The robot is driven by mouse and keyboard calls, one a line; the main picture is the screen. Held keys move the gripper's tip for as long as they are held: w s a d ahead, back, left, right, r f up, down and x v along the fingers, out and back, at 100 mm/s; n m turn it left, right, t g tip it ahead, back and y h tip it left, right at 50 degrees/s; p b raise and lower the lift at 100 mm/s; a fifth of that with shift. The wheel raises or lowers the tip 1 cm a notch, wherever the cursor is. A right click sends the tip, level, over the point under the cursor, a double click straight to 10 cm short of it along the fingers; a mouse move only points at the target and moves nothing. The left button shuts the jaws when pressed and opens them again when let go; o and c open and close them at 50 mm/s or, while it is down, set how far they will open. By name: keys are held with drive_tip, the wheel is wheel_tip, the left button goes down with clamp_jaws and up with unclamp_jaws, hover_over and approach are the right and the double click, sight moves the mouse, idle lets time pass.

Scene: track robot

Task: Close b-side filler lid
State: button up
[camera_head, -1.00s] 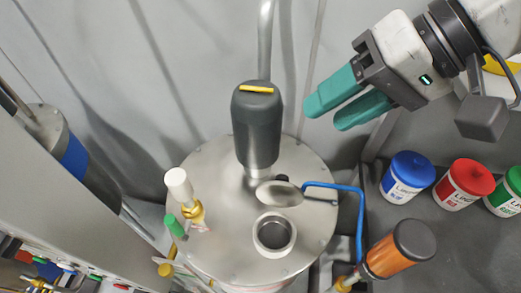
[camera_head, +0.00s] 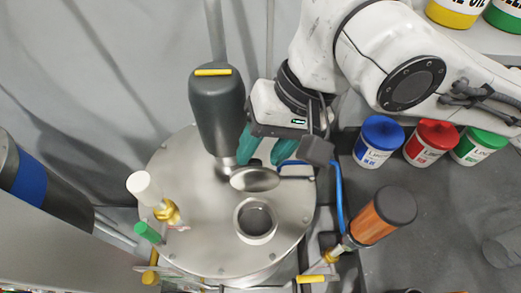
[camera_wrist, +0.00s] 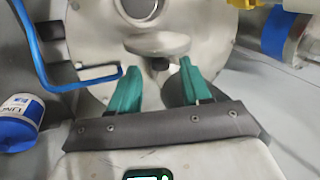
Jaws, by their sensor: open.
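The filler lid (camera_head: 255,179) is a round metal cap standing tilted open behind the filler neck (camera_head: 256,221), whose ring shows an open hole. Both sit on top of the round metal drum (camera_head: 180,235). My gripper (camera_head: 264,158) is open, its two teal fingers pointing down just behind the lid. In the wrist view the fingers (camera_wrist: 158,85) are spread apart with nothing between them, and the lid (camera_wrist: 157,44) lies ahead of them. I cannot tell whether a finger touches the lid.
A dark grey cylinder (camera_head: 217,110) stands close left of my gripper. A blue pipe (camera_head: 338,195) bends along the drum's right side, near an orange cylinder (camera_head: 381,213). Blue (camera_head: 379,141), red (camera_head: 431,143) and green (camera_head: 479,145) lidded jars stand at right. A white-topped valve (camera_head: 145,187) is at left.

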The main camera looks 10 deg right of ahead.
drive_tip(key=shift+a+f, duration=0.25)
drive_tip(key=shift+f, duration=0.4)
drive_tip(key=shift+c, duration=0.4)
clamp_jaws()
